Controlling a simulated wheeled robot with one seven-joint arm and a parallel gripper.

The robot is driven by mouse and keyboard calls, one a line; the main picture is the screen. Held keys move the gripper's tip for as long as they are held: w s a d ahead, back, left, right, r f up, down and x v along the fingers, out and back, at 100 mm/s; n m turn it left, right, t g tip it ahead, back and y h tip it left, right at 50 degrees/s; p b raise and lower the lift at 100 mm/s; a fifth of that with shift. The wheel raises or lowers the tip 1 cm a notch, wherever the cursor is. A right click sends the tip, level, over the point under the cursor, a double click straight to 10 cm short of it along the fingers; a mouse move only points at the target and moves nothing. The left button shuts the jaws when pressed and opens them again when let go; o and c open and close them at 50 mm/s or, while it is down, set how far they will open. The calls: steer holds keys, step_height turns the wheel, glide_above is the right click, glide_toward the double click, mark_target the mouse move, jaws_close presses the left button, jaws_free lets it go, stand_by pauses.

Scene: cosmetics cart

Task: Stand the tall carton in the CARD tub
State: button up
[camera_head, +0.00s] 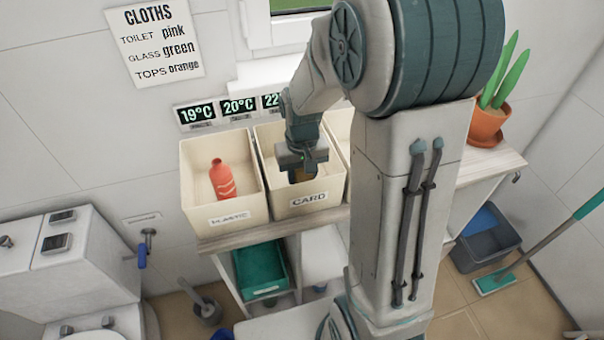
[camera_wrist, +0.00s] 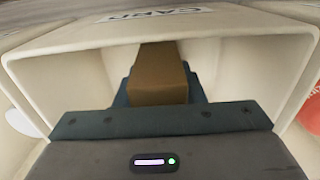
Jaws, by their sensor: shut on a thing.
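My gripper (camera_head: 302,174) points down into the cream CARD tub (camera_head: 309,208) on the shelf top. It is shut on a brown carton (camera_wrist: 158,80), which shows between the fingers in the wrist view. In the head view only a small brown patch of the carton (camera_head: 300,176) shows below the gripper. The carton is inside the walls of the tub. Its lower end is hidden, so I cannot tell whether it touches the tub floor.
The PLASTIC tub (camera_head: 237,217) with a red bottle (camera_head: 221,179) stands directly left of the CARD tub. Another cream tub (camera_head: 340,122) is on the right, partly behind my arm. A potted plant (camera_head: 489,124) stands at the right end of the shelf.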

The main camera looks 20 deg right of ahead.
steer(key=o, duration=0.5)
steer(key=shift+f, duration=0.15)
steer(key=o, duration=0.5)
steer(key=shift+c, duration=0.2)
